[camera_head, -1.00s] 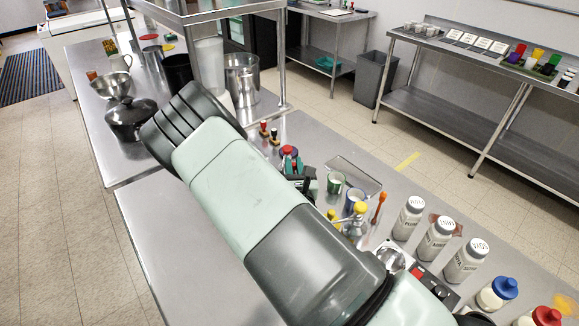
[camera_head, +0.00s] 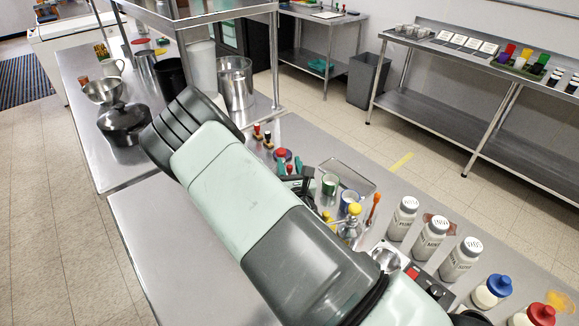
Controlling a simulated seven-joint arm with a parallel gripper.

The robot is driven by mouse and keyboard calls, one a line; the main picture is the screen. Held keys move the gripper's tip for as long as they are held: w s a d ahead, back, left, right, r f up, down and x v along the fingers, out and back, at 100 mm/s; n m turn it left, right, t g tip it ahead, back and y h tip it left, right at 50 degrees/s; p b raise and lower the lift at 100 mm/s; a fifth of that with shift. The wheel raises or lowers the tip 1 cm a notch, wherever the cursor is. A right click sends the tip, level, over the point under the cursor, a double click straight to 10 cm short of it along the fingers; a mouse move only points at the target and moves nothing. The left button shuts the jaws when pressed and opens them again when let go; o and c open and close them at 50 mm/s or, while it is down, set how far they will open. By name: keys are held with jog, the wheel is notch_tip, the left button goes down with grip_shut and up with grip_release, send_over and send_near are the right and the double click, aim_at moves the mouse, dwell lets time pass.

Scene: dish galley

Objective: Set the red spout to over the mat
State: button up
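I cannot clearly make out a red spout. A small red-topped fixture (camera_head: 282,154) stands just beyond my arm, among green and dark parts. A chrome fixture with a yellow knob (camera_head: 354,209) stands nearer, partly behind my arm. No mat can be told for certain; a shallow grey tray (camera_head: 347,177) lies to the right of the red-topped fixture. My arm crosses the middle of the view and hides part of the counter. Dark parts (camera_head: 297,184) at its right edge may be my gripper; its fingertips and any hold are not clear.
Two cups (camera_head: 330,184), an orange-handled tool (camera_head: 373,209) and several labelled shakers (camera_head: 402,219) crowd the counter's right side. Bottles with blue (camera_head: 499,285) and red (camera_head: 541,315) caps stand at lower right. A black pot (camera_head: 124,124) is at left. The near left counter (camera_head: 185,240) is bare.

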notch_tip(320, 180, up, 10)
dwell(0.6)
jog(key=shift+a, duration=0.1)
jog(key=shift+c, duration=1.3)
jog(key=a+m+t+h, duration=0.1)
jog(key=a+m, duration=0.1)
jog(key=a+m+t+h, duration=0.1)
jog(key=a+m, duration=0.1)
jog(key=m, duration=0.1)
jog(key=shift+w+r, duration=0.15)
jog(key=shift+r, duration=0.05)
grip_shut()
jog(key=s+a+f+m+g+h, duration=0.4)
jog(key=s+m+h, duration=0.3)
jog(key=m, duration=0.5)
jog(key=s+a+f+m+g+h, duration=0.25)
jog(key=s+f+m+h, duration=0.4)
jog(key=m, duration=0.45)
jog(key=r+x, duration=0.1)
jog(key=x, duration=1.1)
jog(key=shift+w+d, duration=0.25)
jog(key=shift+w, duration=0.1)
